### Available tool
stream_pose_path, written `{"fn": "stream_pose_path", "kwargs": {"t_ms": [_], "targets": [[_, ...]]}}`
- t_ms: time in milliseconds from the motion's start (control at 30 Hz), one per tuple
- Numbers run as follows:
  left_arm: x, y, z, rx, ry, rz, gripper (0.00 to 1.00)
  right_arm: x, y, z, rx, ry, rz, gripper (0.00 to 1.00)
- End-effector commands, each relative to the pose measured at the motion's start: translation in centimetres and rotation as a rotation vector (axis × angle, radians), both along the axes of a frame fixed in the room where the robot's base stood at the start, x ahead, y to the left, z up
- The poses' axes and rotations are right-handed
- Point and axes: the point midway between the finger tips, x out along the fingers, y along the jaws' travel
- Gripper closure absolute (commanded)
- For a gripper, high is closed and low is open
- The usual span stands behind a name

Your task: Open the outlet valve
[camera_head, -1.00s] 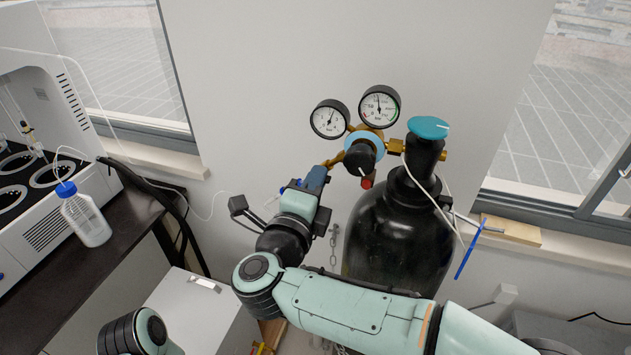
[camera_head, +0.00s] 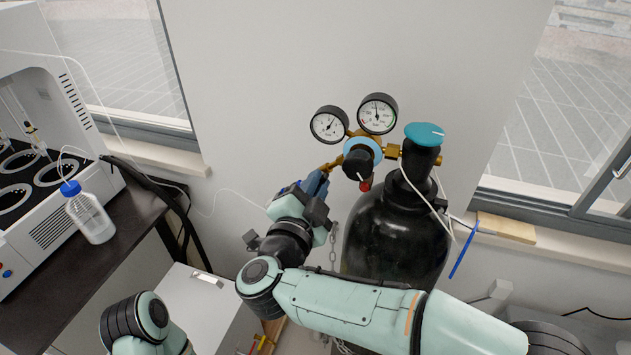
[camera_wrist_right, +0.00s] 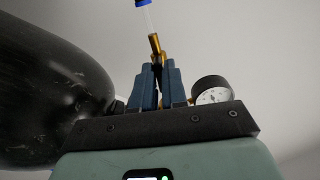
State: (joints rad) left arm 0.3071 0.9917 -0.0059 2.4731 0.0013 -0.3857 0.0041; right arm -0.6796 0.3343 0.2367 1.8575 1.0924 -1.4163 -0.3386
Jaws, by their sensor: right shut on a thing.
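The pressure regulator (camera_head: 362,148) with two round gauges sits beside the neck of a black gas cylinder (camera_head: 395,240). A brass outlet (camera_head: 334,164) reaches from its left side. My right gripper (camera_head: 320,180) is at this outlet, its blue fingers closed around its end. In the right wrist view, the fingers (camera_wrist_right: 158,72) stand close together with a brass fitting (camera_wrist_right: 155,44) at their tips. The part held between them, apparently the outlet valve, is mostly hidden. My left gripper is not in view.
A teal knob (camera_head: 424,134) tops the cylinder, and a white tube hangs from its neck. A dark bench (camera_head: 120,235) with a blue-capped bottle (camera_head: 89,215) stands at the left. The wall behind is bare; a chain (camera_head: 333,243) hangs behind my arm.

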Motion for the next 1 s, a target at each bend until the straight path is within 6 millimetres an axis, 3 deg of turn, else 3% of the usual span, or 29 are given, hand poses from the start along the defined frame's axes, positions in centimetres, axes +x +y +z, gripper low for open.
{"fn": "stream_pose_path", "kwargs": {"t_ms": [733,800,833,1000], "targets": [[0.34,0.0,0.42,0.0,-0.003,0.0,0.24,0.01,-0.06,0.11,-0.081,0.023,-0.001,1.0],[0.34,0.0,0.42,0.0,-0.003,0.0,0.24,0.01,-0.06,0.11,-0.081,0.023,-0.002,0.68],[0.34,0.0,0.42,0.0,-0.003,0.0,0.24,0.0,-0.06,0.1,-0.081,0.023,-0.002,0.63],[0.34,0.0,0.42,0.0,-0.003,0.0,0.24,0.0,-0.03,0.05,-0.081,0.024,-0.001,0.63]]}}
